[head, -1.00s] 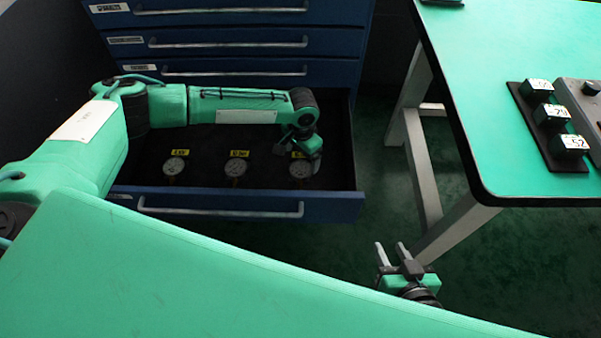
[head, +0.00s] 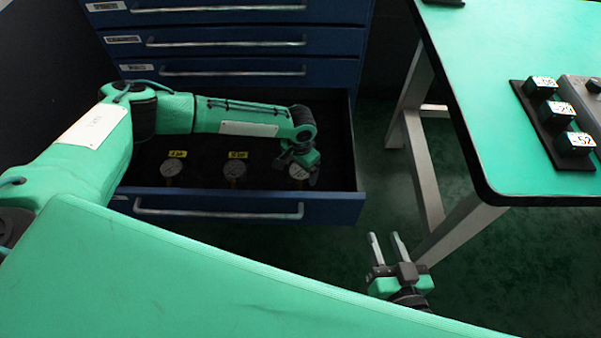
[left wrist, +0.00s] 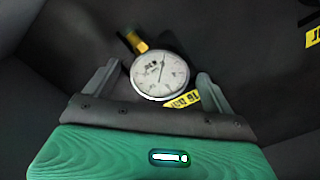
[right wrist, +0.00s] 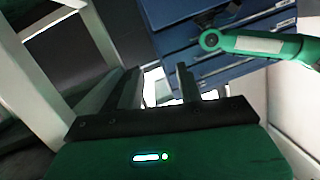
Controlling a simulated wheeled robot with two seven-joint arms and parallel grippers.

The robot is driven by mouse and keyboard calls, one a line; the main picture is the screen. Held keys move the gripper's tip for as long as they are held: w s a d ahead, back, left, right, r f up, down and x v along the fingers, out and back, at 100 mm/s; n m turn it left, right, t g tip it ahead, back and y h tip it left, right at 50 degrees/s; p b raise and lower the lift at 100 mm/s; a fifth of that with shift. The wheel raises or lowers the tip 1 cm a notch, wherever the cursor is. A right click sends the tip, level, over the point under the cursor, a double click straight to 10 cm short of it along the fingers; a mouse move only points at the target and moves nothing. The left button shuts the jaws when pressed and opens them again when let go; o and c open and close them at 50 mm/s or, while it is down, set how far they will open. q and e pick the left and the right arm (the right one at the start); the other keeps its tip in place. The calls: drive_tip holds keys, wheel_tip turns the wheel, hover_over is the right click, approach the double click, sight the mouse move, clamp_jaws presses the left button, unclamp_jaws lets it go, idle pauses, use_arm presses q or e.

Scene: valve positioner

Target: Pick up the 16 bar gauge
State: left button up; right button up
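Three round white-faced gauges stand in the open drawer. The left gauge (head: 171,168) and middle gauge (head: 235,170) have yellow labels behind them. The right gauge (head: 297,171) is partly covered by my left gripper (head: 308,167). In the left wrist view this gauge (left wrist: 160,74) has a brass stem and a yellow label that appears to read 16 bar upside down. My left gripper (left wrist: 156,82) is open, with one finger on each side of the gauge in that view; I see no contact. My right gripper (head: 385,240) is open and empty; it also shows in the right wrist view (right wrist: 158,85).
The drawer's front wall (head: 220,207) and sides surround the gauges, below the closed blue drawers (head: 230,45). A green-topped table (head: 500,100) at right holds a black strip of display blocks (head: 558,115). A green surface (head: 200,270) fills the foreground.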

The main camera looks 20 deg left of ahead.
use_arm(q)
drive_tip(key=c, duration=1.1)
drive_tip(key=shift+r, duration=0.15)
